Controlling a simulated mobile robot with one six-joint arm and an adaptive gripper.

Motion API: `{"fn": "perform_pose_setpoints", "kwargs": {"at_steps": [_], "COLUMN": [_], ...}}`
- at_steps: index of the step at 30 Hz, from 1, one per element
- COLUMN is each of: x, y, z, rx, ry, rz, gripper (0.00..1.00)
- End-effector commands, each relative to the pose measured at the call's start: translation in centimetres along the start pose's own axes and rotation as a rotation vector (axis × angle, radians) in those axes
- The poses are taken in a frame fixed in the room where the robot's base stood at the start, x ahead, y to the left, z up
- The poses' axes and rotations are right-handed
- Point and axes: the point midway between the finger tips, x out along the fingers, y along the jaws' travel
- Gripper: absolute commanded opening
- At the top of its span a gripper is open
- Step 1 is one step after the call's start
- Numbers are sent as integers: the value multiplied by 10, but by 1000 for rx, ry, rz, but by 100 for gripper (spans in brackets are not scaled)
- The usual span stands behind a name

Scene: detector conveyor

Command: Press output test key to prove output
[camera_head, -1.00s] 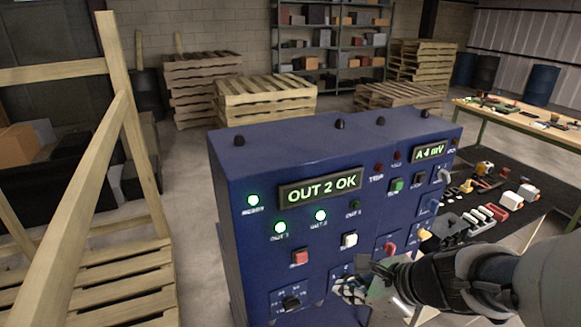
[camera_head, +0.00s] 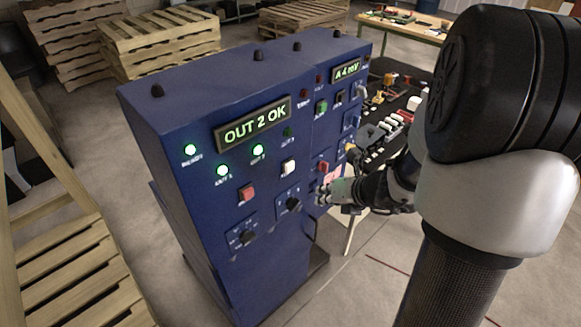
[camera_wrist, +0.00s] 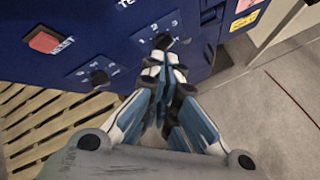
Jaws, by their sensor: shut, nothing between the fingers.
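The blue control box (camera_head: 215,170) has a display (camera_head: 252,125) reading "OUT 2 OK". Three green lamps are lit: the top left one (camera_head: 190,150), OUT 1 (camera_head: 223,170) and OUT 2 (camera_head: 258,151); the OUT 3 lamp (camera_head: 288,132) is dark. A white key (camera_head: 288,167) sits right of the red key (camera_head: 246,194), labelled RESET in the wrist view (camera_wrist: 44,40). My gripper (camera_head: 325,191) is shut and empty, right of the right black knob (camera_head: 292,204). In the wrist view its fingertips (camera_wrist: 164,64) overlap the view just below that knob (camera_wrist: 162,41); contact cannot be told.
A second display (camera_head: 347,70) reads "A 4 mV" above more keys on the box's right part. Wooden pallets (camera_head: 60,270) stand at left and behind. A dark mat with small parts (camera_head: 395,125) lies to the right. Floor in front is clear.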

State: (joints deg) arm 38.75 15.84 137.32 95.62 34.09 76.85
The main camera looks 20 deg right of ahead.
Motion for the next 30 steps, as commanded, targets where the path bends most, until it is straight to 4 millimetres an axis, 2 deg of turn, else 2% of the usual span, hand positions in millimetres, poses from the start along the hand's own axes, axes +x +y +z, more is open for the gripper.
{"fn": "perform_pose_setpoints", "kwargs": {"at_steps": [15,21,30], "x": [46,56,58], "y": [35,42,43], "z": [33,41,42], "rx": [-2,-3,-1], "ry": [1,1,0], "rz": [3,1,1], "gripper": [0,0,0]}}
